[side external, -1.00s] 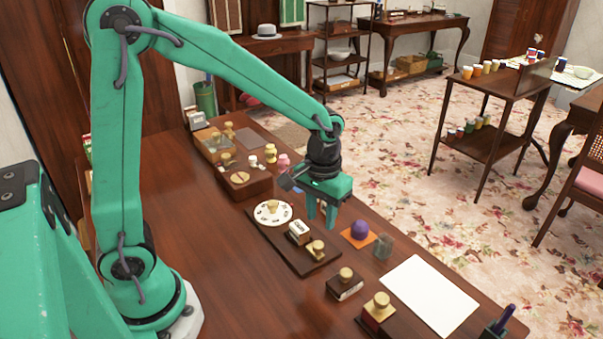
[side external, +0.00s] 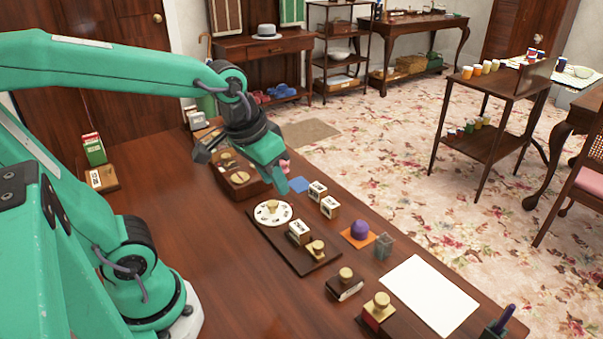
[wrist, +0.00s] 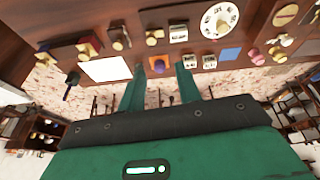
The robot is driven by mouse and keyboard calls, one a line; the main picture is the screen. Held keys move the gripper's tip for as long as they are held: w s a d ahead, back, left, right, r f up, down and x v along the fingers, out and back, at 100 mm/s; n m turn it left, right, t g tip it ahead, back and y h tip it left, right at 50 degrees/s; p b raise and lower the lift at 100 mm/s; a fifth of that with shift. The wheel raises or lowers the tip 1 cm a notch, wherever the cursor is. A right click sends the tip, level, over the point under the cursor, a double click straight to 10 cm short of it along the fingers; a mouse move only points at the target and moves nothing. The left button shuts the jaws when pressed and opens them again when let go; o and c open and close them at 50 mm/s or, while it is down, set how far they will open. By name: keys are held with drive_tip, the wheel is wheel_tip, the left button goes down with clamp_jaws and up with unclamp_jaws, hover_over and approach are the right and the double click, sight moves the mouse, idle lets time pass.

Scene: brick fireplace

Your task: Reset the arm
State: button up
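My gripper (side external: 281,180) is raised above the table in the side view, tilted and pointing outward. In the wrist view its two fingers (wrist: 160,84) stand apart with nothing held between them. A purple dome on an orange square (side external: 358,238) lies beyond the fingers, well apart from them; the dome also shows in the wrist view (wrist: 158,65).
The wooden table (side external: 230,285) holds a white dial (side external: 272,221), two pale blocks, a blue square (side external: 298,185), several brass-knobbed stamps and a white sheet (side external: 430,295). A green box (side external: 94,150) stands at the far left. The table's near left part is clear.

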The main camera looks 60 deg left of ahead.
drive_tip(key=shift+m+t, duration=0.5)
drive_tip(key=shift+t, duration=0.4)
drive_tip(key=shift+s+a+r, duration=0.15)
drive_tip(key=shift+s+r, duration=0.15)
drive_tip(key=shift+s, duration=0.45)
drive_tip(key=shift+s+a+r, duration=0.2)
drive_tip(key=shift+s+r, duration=0.1)
drive_tip(key=shift+s, duration=0.5)
drive_tip(key=shift+s+a+r, duration=0.15)
drive_tip(key=shift+s+r, duration=0.15)
drive_tip(key=shift+s, duration=0.45)
